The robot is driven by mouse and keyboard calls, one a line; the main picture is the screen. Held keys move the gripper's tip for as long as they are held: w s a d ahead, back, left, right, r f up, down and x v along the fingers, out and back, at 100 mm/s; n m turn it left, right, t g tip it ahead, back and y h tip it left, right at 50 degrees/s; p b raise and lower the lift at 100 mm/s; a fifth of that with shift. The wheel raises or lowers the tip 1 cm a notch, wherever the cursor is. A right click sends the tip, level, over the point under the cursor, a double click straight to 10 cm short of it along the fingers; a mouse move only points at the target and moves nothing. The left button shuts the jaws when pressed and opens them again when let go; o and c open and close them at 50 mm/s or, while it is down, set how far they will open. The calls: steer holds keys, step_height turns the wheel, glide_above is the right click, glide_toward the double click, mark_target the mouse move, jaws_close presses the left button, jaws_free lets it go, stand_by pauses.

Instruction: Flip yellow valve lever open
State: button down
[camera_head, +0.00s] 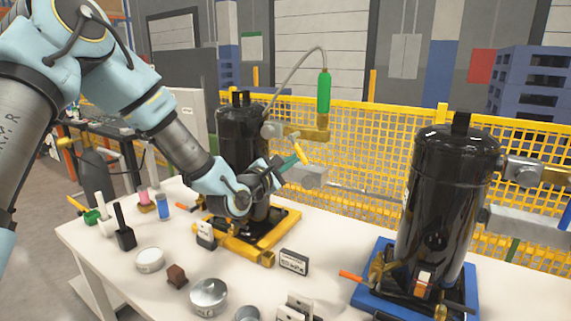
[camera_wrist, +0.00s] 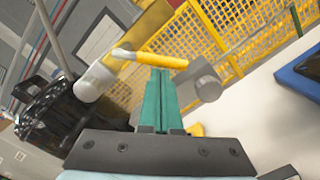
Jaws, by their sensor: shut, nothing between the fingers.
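The yellow valve lever (camera_head: 302,153) is at the back of the left black compressor (camera_head: 240,135), high above the table. In the wrist view the lever (camera_wrist: 160,61) lies nearly level across the picture, with a pale metal end at its left. Grey pipe parts (camera_wrist: 94,84) are beside it. My gripper (camera_head: 296,157) is at the lever in the head view. In the wrist view its green fingers (camera_wrist: 160,72) are shut together, with nothing between them. Their tips are at the lever's underside in the picture; I cannot tell whether they touch it.
The left compressor stands on a yellow pallet (camera_head: 285,217). A second black compressor (camera_head: 450,195) stands on a blue pallet (camera_head: 470,285) at the right. A green cylinder (camera_head: 323,92) rises behind. Small items, including a round tin (camera_head: 208,295), lie on the white table (camera_head: 110,262). Yellow mesh fencing (camera_head: 375,130) closes the back.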

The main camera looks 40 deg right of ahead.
steer(key=shift+s+d+r+n+t+b, duration=0.15)
steer(key=shift+s+r+n, duration=0.4)
steer(key=shift+n, duration=1.15)
steer(key=shift+s+d+r+n+t+b, duration=0.15)
steer(key=shift+s+r+n, duration=0.4)
steer(key=shift+n, duration=1.15)
steer(key=shift+s+d+r+n+b, duration=0.15)
steer(key=shift+s+r+n, duration=0.4)
steer(key=shift+n, duration=1.15)
steer(key=shift+r, duration=0.1)
